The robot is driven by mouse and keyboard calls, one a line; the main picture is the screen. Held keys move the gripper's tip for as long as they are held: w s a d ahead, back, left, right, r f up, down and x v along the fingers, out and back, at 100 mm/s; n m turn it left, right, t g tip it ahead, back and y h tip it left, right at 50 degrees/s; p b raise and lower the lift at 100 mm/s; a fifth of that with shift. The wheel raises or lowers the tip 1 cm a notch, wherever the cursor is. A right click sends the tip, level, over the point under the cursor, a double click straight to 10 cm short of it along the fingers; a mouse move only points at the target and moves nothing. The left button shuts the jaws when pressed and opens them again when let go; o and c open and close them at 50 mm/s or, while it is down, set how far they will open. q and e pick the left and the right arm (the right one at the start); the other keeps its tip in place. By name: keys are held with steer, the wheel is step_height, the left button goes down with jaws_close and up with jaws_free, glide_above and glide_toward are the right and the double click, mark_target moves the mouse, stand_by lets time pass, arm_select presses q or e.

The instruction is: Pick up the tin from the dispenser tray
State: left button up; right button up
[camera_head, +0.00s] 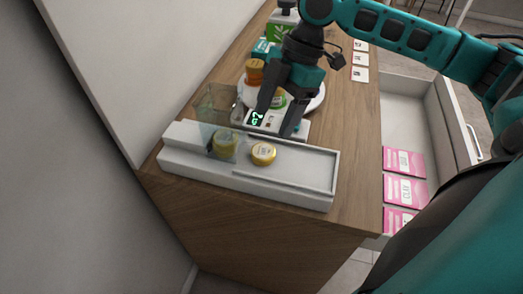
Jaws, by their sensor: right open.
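A small round tin with a yellow rim and pale lid (263,154) lies on the white dispenser tray (300,172) at the near end of the wooden counter. A second similar tin (225,143) sits to its left, inside the clear dispenser box. My right gripper (277,120) reaches in from the upper right, fingers pointing down toward the tray. It is open and empty, a little behind and above the tin, apart from it. My left gripper is not in view.
Behind the tray stand a scale with a lit display (256,118), a white plate (313,99), an orange-brown bottle (254,71) and a green-labelled bottle (282,28). White cards (360,60) lie along the right edge. An open drawer (405,120) holds pink boxes (403,161). A wall borders the left.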

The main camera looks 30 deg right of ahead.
mark_target(263, 151)
steer(key=shift+x, duration=1.2)
steer(key=x, duration=0.5)
steer(key=shift+s+d+f+b, duration=0.1)
steer(key=shift+d+f+b, duration=0.1)
steer(key=shift+f+b, duration=0.15)
steer(key=c, duration=0.8)
steer(key=shift+r, duration=0.15)
